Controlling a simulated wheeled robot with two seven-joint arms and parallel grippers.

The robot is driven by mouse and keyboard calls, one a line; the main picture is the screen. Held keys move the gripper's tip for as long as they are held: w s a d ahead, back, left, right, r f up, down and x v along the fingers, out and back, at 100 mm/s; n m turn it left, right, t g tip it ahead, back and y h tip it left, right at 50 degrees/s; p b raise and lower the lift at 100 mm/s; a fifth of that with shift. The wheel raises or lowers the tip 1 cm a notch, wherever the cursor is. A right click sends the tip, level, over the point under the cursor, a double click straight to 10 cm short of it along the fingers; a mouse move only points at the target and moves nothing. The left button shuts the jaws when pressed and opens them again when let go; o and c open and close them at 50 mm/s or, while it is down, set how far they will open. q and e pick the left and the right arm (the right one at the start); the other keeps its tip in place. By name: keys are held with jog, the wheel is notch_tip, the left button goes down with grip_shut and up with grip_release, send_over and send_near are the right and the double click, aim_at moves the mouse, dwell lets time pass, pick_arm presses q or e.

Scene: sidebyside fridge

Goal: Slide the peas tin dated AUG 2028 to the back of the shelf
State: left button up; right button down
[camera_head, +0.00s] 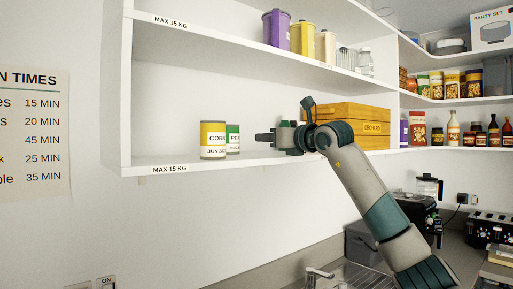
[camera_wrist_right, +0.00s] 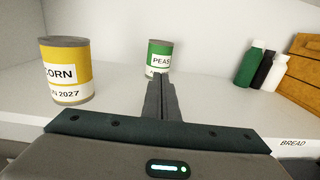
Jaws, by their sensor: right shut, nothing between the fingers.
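A green peas tin (camera_head: 233,139) stands upright on the lower shelf, partly hidden behind a yellow corn tin (camera_head: 213,140) in the head view. In the right wrist view the peas tin (camera_wrist_right: 159,57) stands straight beyond my fingertips; its date line is mostly hidden by them. The corn tin (camera_wrist_right: 67,72) stands to its left and nearer, its label ending in 2027. My right gripper (camera_head: 262,138) is shut and empty, pointing left over the shelf. In the wrist view its fingers (camera_wrist_right: 160,80) reach close to the peas tin; contact cannot be told. My left gripper is not in view.
The lower shelf (camera_head: 180,163) has a white upright at its left end. A wooden crate (camera_head: 362,127) stands to the right, with small bottles (camera_wrist_right: 265,70) beside it. The upper shelf (camera_head: 230,40) holds canisters. Bare shelf lies between peas tin and bottles.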

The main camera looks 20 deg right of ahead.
jog(key=shift+b+v, duration=0.35)
jog(key=shift+v, duration=0.6)
jog(key=shift+d+f, duration=0.1)
jog(key=shift+s, duration=0.1)
